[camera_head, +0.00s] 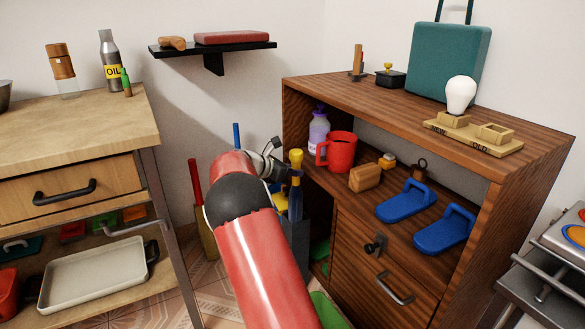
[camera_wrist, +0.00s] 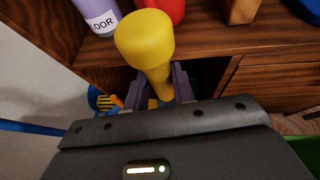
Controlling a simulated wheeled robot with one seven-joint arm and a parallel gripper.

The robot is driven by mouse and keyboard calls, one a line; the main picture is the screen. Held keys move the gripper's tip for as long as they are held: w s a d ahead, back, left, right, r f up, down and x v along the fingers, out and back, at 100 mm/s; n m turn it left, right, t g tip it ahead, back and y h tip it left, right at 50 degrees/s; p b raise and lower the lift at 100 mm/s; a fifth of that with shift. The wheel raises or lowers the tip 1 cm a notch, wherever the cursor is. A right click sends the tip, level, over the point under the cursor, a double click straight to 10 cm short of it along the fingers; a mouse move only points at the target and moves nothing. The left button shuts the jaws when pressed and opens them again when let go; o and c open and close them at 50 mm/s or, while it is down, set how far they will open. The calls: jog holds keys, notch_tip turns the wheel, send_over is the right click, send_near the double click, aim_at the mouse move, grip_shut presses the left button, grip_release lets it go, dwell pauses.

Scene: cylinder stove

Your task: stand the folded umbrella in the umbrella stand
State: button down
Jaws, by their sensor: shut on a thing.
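The folded umbrella has a yellow handle (camera_head: 296,158) and a dark blue body (camera_head: 295,200). It is upright beside the left end of the wooden cabinet. My gripper (camera_head: 292,174) is shut on it just below the handle's knob. In the wrist view the yellow handle (camera_wrist: 145,40) rises between the two fingers (camera_wrist: 157,88). A dark grey upright bin (camera_head: 298,240), which looks like the umbrella stand, is below the umbrella. My arm hides part of it, and I cannot tell whether the umbrella's lower end is inside it.
The wooden cabinet (camera_head: 420,128) is close on the right, with a red mug (camera_head: 341,152) and a lavender bottle (camera_head: 318,133) on its shelf. A tan bin (camera_head: 207,238) with a red pole (camera_head: 195,182) stands left of my arm. A workbench (camera_head: 75,125) is farther left.

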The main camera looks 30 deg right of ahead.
jog(key=shift+f, duration=0.3)
jog(key=c, duration=1.1)
grip_release()
jog(key=p+v, duration=0.1)
jog(key=v, duration=0.6)
jog(key=shift+a+r, duration=0.15)
jog(key=shift+a, duration=0.25)
